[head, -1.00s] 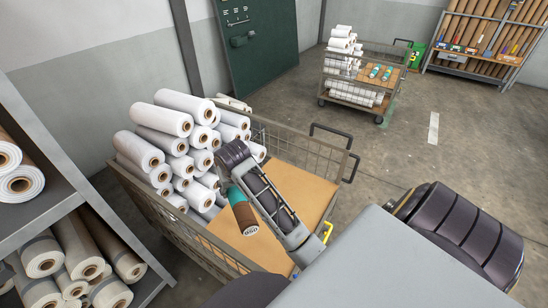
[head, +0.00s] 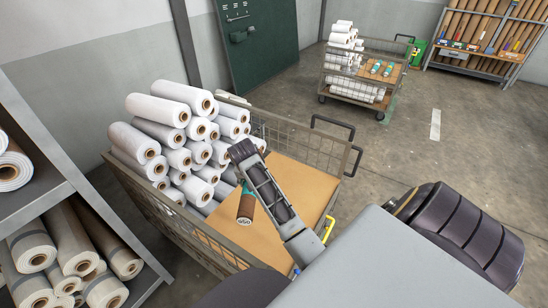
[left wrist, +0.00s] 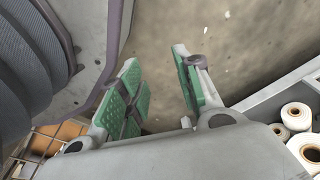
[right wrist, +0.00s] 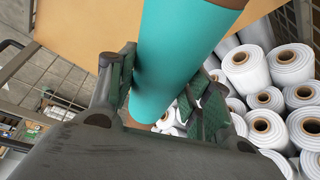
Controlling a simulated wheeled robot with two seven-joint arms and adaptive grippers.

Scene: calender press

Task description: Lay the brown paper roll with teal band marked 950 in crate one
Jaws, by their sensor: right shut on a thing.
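The brown paper roll (head: 245,209) hangs from my right gripper (head: 245,183) in the head view, over the wire-sided cart. Its lower end bears a pale label that seems to read 950. Its teal band (right wrist: 178,62) fills the middle of the right wrist view, between the two green-padded fingers of my right gripper (right wrist: 168,94), shut on it. The arm partly hides the roll's upper part in the head view. My left gripper (left wrist: 158,90) is open and empty in its wrist view, above grey floor. No crate marked one can be made out.
The wire-sided cart (head: 290,133) holds stacked white rolls (head: 157,110) at left; its tan floor (head: 298,185) is bare at right. A grey shelf (head: 40,205) with rolls stands at left. A second cart (head: 345,83) carries white rolls and teal-banded pieces farther back.

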